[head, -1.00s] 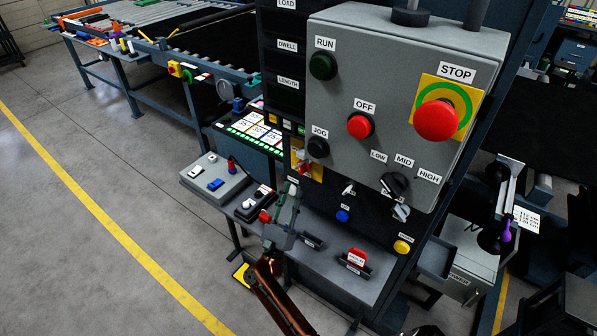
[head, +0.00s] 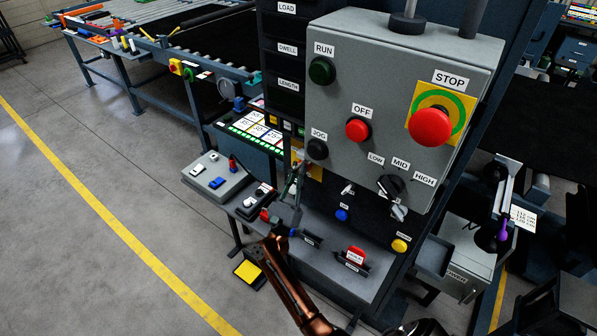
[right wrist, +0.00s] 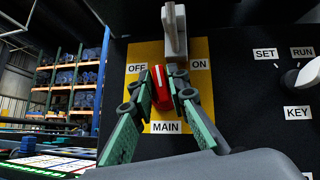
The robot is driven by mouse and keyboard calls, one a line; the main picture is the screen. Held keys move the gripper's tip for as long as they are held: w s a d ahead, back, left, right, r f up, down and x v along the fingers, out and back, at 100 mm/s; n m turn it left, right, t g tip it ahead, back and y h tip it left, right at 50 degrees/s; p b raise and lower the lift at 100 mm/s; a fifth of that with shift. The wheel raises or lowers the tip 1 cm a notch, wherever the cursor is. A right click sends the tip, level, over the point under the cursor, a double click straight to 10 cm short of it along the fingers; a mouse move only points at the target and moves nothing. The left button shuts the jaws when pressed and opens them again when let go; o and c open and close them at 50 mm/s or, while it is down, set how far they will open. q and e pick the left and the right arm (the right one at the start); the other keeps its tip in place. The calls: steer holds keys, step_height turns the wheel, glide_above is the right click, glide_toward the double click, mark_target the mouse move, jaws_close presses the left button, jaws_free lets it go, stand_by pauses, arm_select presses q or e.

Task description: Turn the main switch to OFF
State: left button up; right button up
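The main switch has a red handle (right wrist: 160,90) on a yellow plate (right wrist: 138,50) marked OFF at left, ON at right and MAIN below. In the right wrist view the handle's upper end leans slightly left, towards OFF. My right gripper (right wrist: 159,82) has a finger on each side of the handle; whether both press on it is unclear. In the head view my right gripper (head: 297,180) is in front of the yellow plate (head: 315,170) and hides most of the switch. My left gripper is not in view.
A grey upright part (right wrist: 174,30) sits just above the handle, close to my fingers. The grey control box (head: 390,90) with RUN, OFF, JOG and STOP overhangs at upper right. A key switch (right wrist: 300,77) is to the right. A shelf with several small items (head: 320,250) lies below.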

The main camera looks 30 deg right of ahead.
jaws_close()
steer(key=shift+n+t+y+p, duration=0.9)
steer(key=shift+n+y+p, duration=0.65)
steer(key=shift+n+p, duration=0.5)
steer(key=shift+n+t+y+p, duration=0.9)
steer(key=shift+n+y+p, duration=0.8)
steer(key=shift+n, duration=0.45)
steer(key=shift+n+t+y+p, duration=0.9)
steer(key=shift+n+y+p, duration=0.55)
steer(key=shift+n+p, duration=0.65)
steer(key=shift+o, duration=2.2)
jaws_free()
